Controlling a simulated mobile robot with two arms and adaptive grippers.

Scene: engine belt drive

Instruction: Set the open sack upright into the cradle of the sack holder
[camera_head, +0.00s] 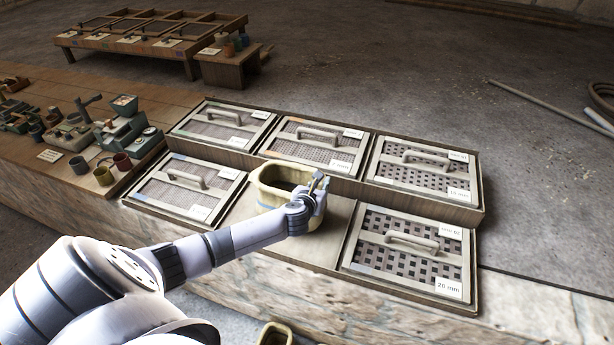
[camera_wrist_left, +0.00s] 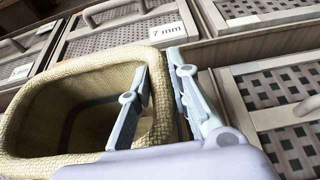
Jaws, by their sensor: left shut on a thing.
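The open sack (camera_head: 263,194) is pale and woven with a thick rolled rim. In the head view it is upright in the empty bay between two framed screens of the front row. My left gripper (camera_head: 318,184) is shut on the right side of its rim. In the left wrist view the gripper (camera_wrist_left: 160,85) has one finger inside the mouth of the sack (camera_wrist_left: 95,68) and one outside the wall. The sack's underside is hidden, so I cannot tell whether it touches the surface below. I cannot make out the sack holder's cradle for sure. My right gripper is not in view.
Framed screens with handles surround the sack, including a 20 mm screen (camera_head: 405,252) at right and a 7 mm screen (camera_wrist_left: 120,35) behind. A bare board (camera_head: 325,240) lies right of the sack. Another pale rimmed opening (camera_head: 275,334) shows at the bottom edge. Scales and cups (camera_head: 103,176) stand left.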

